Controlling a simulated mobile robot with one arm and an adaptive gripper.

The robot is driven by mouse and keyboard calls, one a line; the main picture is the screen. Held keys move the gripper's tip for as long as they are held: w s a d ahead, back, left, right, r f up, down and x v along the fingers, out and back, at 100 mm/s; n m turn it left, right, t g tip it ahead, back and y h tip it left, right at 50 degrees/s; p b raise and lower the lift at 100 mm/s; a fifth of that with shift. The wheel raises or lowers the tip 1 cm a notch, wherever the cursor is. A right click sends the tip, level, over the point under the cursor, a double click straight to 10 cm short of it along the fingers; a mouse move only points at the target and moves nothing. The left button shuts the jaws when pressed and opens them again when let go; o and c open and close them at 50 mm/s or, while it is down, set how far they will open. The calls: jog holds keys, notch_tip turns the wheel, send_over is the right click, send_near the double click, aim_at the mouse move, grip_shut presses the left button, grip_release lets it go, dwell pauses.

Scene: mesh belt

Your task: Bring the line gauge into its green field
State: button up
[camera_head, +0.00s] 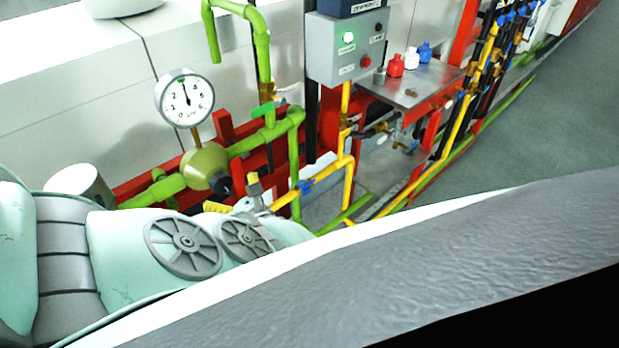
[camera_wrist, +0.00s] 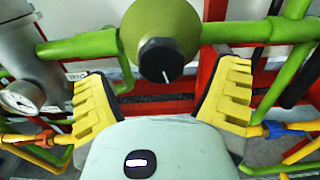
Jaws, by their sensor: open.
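The line gauge (camera_head: 185,97) is a round white dial on a thin stem above an olive-green valve body (camera_head: 204,167). Its dark needle points nearly straight up. A small green patch shows near the top of the dial, but is too small to place exactly against the needle. The valve's black knob (camera_wrist: 161,60) has a white mark pointing down in the wrist view; the knob also shows in the head view (camera_head: 225,184). My gripper (camera_wrist: 164,82) is open, its yellow ribbed fingers on either side just short of the knob. I see no contact.
Green pipes (camera_head: 262,137) and a red frame (camera_head: 224,128) surround the valve. Yellow pipes (camera_head: 347,175) run to its right. A grey control box (camera_head: 345,50) has a lit green button. A second small gauge (camera_wrist: 21,97) sits at the wrist view's left.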

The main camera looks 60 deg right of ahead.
jog(key=v, duration=0.7)
jog(key=shift+s, duration=0.35)
jog(key=shift+a, duration=0.1)
